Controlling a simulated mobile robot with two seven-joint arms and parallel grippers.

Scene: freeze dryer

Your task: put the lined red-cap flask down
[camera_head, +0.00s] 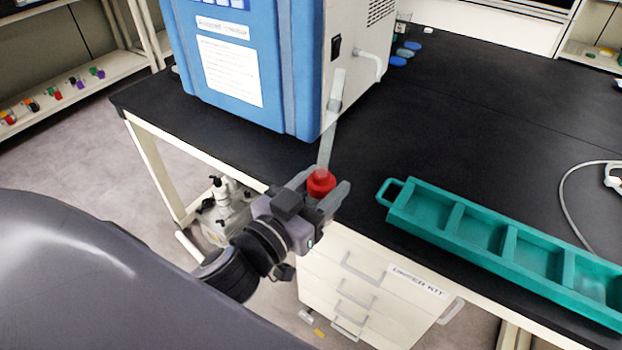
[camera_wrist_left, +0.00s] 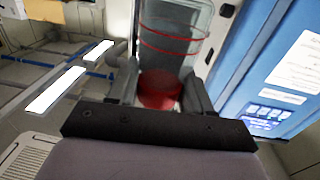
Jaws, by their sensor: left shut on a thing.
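My left gripper (camera_head: 328,192) is shut on the red-cap flask at its red cap (camera_head: 321,184), beside the front edge of the black bench in the head view. In the left wrist view the cap (camera_wrist_left: 160,90) sits between the two fingers of the gripper (camera_wrist_left: 160,95). The clear flask body with red lines (camera_wrist_left: 175,45) extends beyond the cap there. In the head view I cannot make out the flask body clearly. My right gripper is not in view.
A teal tray (camera_head: 443,222) with several compartments lies along the bench front at right. A blue and white machine (camera_head: 230,65) stands at the back left of the black bench (camera_head: 465,130). Bare bench lies between them. A white drawer unit (camera_head: 370,290) stands below.

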